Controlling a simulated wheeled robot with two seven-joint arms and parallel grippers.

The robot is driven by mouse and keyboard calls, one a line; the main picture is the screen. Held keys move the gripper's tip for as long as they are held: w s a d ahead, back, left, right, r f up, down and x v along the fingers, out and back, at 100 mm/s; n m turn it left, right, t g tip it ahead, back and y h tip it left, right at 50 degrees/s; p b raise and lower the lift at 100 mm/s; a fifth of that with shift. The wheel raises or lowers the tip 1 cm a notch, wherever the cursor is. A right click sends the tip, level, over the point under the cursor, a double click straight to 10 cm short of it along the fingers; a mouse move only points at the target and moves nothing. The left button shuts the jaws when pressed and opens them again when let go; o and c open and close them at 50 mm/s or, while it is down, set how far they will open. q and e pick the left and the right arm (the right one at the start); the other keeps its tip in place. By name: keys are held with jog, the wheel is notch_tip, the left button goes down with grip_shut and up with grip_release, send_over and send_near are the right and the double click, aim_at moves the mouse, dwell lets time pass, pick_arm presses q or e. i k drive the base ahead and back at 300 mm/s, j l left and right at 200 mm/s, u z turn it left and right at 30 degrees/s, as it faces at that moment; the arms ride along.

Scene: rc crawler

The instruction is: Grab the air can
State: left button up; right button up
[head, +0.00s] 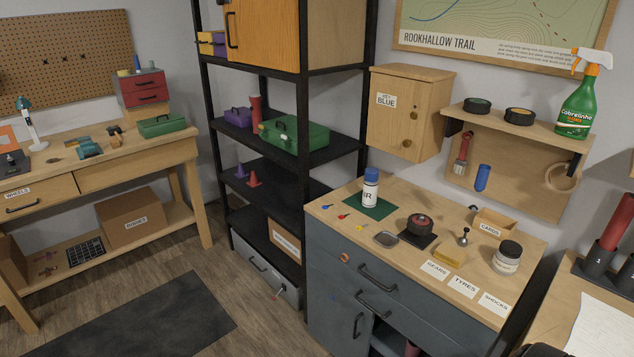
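The air can (369,192) is a white cylinder with a blue cap and dark lettering, of which "IR" is readable. It stands upright on a green mat (382,210) at the back left of the wooden top of the grey cabinet. Nothing touches it from the sides, and nothing stands in front of it. I see neither of my grippers in the head view.
A wall cabinet (402,118) hangs behind. A black shelf rack (302,210) stands to the left.

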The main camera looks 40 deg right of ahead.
aim_at(370, 184)
jog(key=i+z, duration=0.25)
jog(key=i, duration=0.2)
jog(key=i+j+z, duration=0.25)
jog(key=i, duration=0.15)
jog(key=i+j+z, duration=0.2)
jog(key=i, duration=0.25)
jog(key=i+z, duration=0.25)
jog(key=z, duration=0.2)
jog(key=i+j+z, duration=0.2)
jog(key=z, duration=0.25)
jog(key=i+j+z, duration=0.2)
jog(key=z, duration=0.3)
jog(key=i+j+z, duration=0.15)
jog(key=j+z, duration=0.3)
jog(key=l, duration=0.1)
